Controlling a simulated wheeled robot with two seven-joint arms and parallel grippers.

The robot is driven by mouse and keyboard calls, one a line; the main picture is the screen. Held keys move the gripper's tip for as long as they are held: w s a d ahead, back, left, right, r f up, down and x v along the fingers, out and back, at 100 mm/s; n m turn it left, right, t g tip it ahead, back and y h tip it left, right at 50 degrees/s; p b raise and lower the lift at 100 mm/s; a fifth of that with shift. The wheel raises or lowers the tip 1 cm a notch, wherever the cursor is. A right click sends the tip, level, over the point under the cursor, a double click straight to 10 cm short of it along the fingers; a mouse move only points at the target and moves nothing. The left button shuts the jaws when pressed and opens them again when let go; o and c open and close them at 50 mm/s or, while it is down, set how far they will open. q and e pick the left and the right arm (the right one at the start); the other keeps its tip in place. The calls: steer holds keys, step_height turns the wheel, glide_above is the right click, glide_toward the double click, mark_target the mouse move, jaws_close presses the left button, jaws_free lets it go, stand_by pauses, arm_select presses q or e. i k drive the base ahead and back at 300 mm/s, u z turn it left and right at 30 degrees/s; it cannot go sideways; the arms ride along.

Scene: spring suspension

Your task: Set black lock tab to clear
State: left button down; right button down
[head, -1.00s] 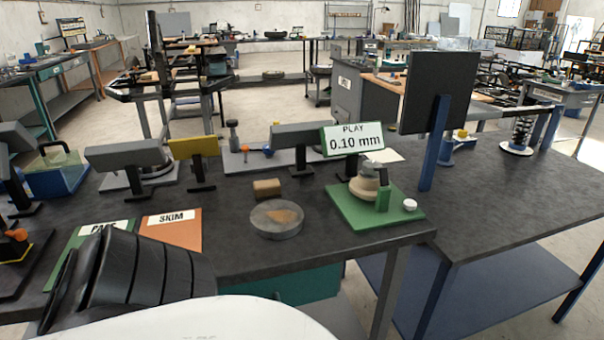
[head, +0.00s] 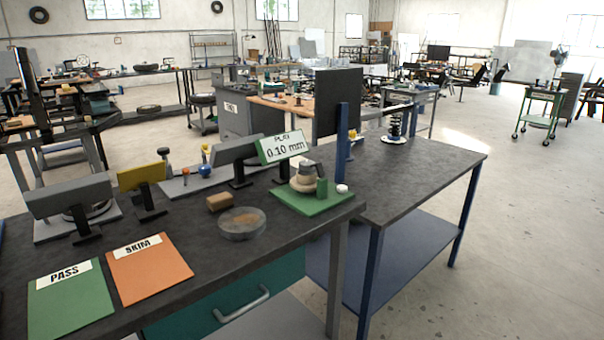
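I cannot make out a black lock tab in the head view. A dark coil spring (head: 396,122) stands upright on a white round base at the far side of the right-hand bench (head: 440,158). A black upright panel (head: 338,103) on a blue post stands left of it and faces this way. Small blue and yellow parts behind the post are partly hidden. Neither of my grippers shows in the head view.
Open floor (head: 520,240) lies to the right.

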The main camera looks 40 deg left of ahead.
mark_target(320, 171)
steer(key=u, duration=2.25)
steer(key=i, duration=1)
